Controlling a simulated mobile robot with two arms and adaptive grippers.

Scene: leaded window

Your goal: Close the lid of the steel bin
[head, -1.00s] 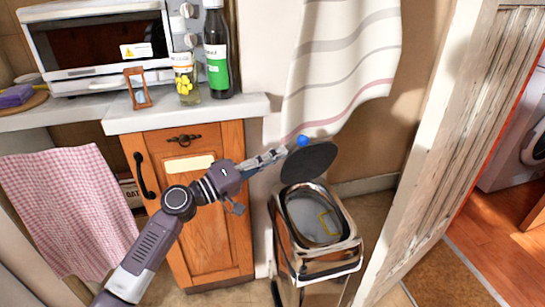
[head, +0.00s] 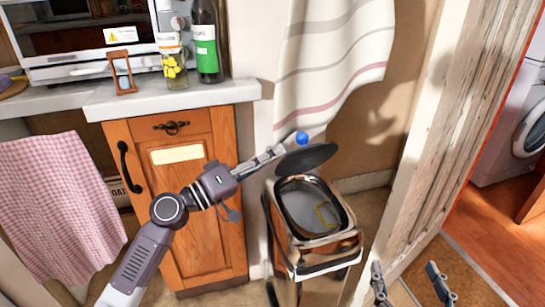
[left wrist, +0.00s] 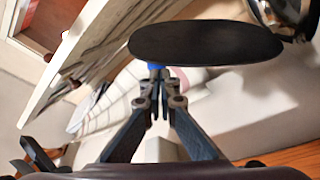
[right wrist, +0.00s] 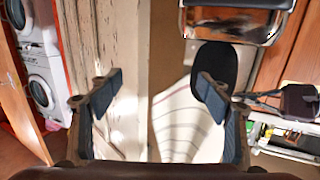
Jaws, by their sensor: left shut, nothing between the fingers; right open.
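The steel bin (head: 318,250) stands on the floor beside the wooden cabinet, its mouth uncovered. Its dark round lid (head: 306,158) is raised above the back of the mouth, tilted. A small blue ball-like thing (head: 302,138) shows behind the lid; I cannot tell what it is attached to. My left gripper (head: 280,150) is shut and empty at the lid's left, behind side. In the left wrist view its fingertips (left wrist: 155,78) are close to the lid (left wrist: 205,43) and the blue thing; contact is unclear. My right gripper (head: 410,275) is open and empty, right of the bin.
The cabinet (head: 205,235) stands left of the bin, with a bottle (head: 206,45), jar (head: 174,65) and hourglass (head: 122,72) on its counter. A striped curtain (head: 330,60) hangs behind the lid. A whitish door (head: 440,140) stands close on the right.

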